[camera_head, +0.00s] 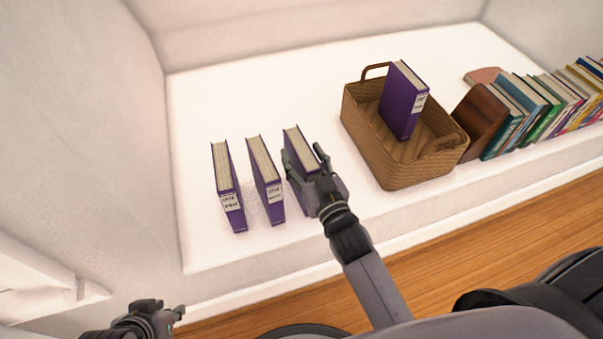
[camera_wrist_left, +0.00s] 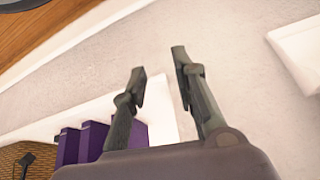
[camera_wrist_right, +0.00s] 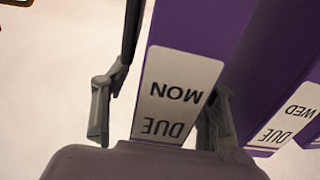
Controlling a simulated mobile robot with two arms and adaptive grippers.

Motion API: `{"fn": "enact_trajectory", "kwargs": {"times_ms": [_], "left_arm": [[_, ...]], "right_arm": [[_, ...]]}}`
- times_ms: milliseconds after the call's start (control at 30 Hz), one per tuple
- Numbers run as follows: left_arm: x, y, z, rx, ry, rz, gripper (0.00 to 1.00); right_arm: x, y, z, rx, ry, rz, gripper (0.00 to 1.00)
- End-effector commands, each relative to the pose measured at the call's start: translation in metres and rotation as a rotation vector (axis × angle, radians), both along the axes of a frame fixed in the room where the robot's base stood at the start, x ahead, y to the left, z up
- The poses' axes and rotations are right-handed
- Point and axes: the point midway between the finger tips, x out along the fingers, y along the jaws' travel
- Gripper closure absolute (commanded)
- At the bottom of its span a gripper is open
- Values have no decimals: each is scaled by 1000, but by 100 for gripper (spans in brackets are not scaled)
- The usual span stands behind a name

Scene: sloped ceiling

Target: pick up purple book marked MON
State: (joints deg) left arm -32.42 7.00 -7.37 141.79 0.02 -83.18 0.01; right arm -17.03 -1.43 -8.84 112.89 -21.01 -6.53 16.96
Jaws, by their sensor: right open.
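The purple book marked MON (camera_wrist_right: 180,85) stands upright, its white label reading MON and DUE upside down in the right wrist view. In the head view it is the rightmost (camera_head: 298,148) of three purple books in a row, its lower spine hidden by my right gripper (camera_head: 304,160). My right gripper is open, with one finger on each side of this book; it also shows in the right wrist view (camera_wrist_right: 163,110). I cannot tell whether the fingers touch it. My left gripper (camera_head: 164,314) is open and empty at the lower left, away from the books; the left wrist view shows it too (camera_wrist_left: 160,65).
Two purple books (camera_head: 267,180) (camera_head: 228,190) stand to the left; the nearer is marked WED (camera_wrist_right: 290,110). A wicker basket (camera_head: 400,178) holding another purple book (camera_head: 398,100) stands close on the right. Beyond it are a wooden bookend (camera_head: 478,122) and coloured books (camera_head: 545,105). The white ledge behind is clear.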

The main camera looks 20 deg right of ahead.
Motion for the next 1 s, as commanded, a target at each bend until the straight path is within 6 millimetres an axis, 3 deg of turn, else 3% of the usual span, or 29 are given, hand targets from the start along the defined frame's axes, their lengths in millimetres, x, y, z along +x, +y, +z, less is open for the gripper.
{"fn": "enact_trajectory", "kwargs": {"times_ms": [133,367,1000], "left_arm": [[12,-4,3,-13,-55,-4,74],[13,-5,4,-15,-61,-4,74],[13,-5,4,-14,-61,-4,74]], "right_arm": [[12,1,-1,-1,0,0,47],[13,1,0,0,1,0,47],[13,1,0,0,0,0,89]]}}
